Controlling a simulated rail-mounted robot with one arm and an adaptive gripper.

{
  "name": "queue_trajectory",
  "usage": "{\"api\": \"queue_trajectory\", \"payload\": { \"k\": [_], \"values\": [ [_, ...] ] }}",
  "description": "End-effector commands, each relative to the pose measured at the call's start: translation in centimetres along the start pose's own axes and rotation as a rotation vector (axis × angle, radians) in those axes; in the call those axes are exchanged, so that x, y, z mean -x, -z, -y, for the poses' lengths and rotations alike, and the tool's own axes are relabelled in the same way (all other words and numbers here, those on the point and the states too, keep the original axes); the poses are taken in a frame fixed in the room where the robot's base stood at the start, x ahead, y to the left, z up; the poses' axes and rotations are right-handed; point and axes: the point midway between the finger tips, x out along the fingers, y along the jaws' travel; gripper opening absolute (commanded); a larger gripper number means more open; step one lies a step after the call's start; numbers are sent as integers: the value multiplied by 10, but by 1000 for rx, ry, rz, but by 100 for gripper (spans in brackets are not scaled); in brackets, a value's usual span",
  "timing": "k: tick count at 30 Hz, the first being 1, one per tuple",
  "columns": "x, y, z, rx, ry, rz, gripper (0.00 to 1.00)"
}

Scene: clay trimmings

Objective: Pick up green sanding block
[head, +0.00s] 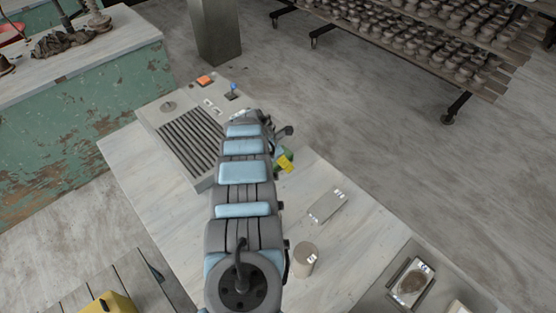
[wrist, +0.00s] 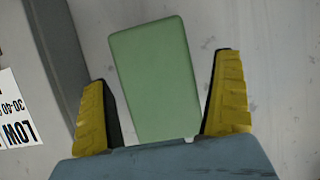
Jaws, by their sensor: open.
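The green sanding block (wrist: 153,75) lies on the pale tabletop in the wrist view, a plain flat green rectangle tilted slightly. My gripper (wrist: 164,100) is open, with one yellow-padded finger on each side of the block's near part. The block's near end is hidden by my gripper's body. In the head view my gripper (head: 284,160) is beside the grey slatted machine, and a bit of green block (head: 288,151) shows next to its yellow finger.
The grey slatted machine (head: 190,138) stands left of my gripper, close to it. A flat metal box (head: 327,206) and a cylindrical can (head: 305,259) stand on the table (head: 160,205) nearer. A tray (head: 412,283) is at lower right. A shelf of pots (head: 450,40) stands behind.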

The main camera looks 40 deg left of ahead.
Motion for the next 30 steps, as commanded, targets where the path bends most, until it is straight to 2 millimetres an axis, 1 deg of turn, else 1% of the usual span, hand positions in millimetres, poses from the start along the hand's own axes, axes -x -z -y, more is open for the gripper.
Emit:
{"api": "queue_trajectory", "payload": {
  "k": [3, 4, 5, 6, 8, 9, 11, 12, 20, 23, 26, 30],
  "values": [
    [0, 0, 0, 0, 0, 0, 96],
    [0, 0, 0, 0, 0, 0, 90],
    [0, 0, 0, 0, 0, 0, 82],
    [0, 0, 0, 0, 0, 0, 70],
    [0, 0, 0, 0, 0, 0, 53],
    [0, 0, 0, 0, 0, 0, 42],
    [0, 0, 0, 0, 0, 0, 24],
    [0, 0, 0, 0, 0, -1, 23],
    [1, 0, 0, 0, 0, 0, 22],
    [5, -2, 0, 0, 0, -1, 22],
    [11, -4, -1, 0, -1, -1, 22],
    [27, -13, 0, -2, -1, 2, 22]
  ]
}}
